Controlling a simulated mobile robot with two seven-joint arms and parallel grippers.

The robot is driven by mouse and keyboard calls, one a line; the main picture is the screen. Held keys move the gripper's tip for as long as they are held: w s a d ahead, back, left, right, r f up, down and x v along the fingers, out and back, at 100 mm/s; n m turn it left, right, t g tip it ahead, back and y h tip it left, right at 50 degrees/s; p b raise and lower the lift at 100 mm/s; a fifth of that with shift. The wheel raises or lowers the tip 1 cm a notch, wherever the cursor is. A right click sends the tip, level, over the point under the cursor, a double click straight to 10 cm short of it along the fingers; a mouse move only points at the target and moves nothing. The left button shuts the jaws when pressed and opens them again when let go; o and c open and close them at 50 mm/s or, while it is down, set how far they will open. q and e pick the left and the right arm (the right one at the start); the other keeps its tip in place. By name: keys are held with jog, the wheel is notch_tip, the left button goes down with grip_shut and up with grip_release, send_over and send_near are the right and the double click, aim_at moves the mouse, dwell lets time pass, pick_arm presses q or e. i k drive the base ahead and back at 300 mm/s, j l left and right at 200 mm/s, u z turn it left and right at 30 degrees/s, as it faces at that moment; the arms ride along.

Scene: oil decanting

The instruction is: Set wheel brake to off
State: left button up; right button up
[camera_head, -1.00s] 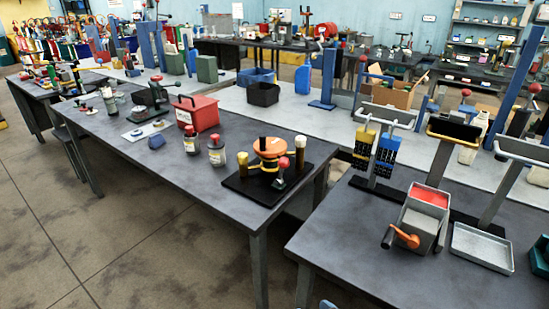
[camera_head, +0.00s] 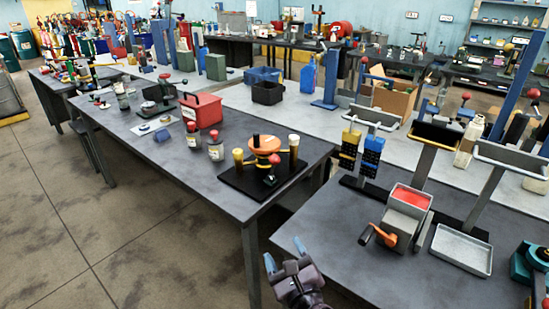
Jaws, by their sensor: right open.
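A device with an orange wheel (camera_head: 264,146) on top stands on a black base plate (camera_head: 245,183) near the corner of the long dark table. A short lever with a red knob (camera_head: 274,159) sits at its front right; it looks like the wheel brake, but its setting is too small to tell. A yellow post and a white-topped post flank the wheel. My right gripper (camera_head: 285,257) is open and empty at the bottom of the view, in front of the gap between two tables, well apart from the device. My left gripper is not in view.
Two labelled jars (camera_head: 216,149) and a red box (camera_head: 201,110) stand left of the device. The right table (camera_head: 340,240) bears a red-topped box with an orange crank (camera_head: 404,218) and a metal tray (camera_head: 462,250). The floor at left is clear.

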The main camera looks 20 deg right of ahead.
aim_at(274, 160)
jog(key=i+l, duration=0.2)
jog(key=i, duration=0.25)
jog(key=i+l, duration=0.25)
jog(key=i, duration=0.15)
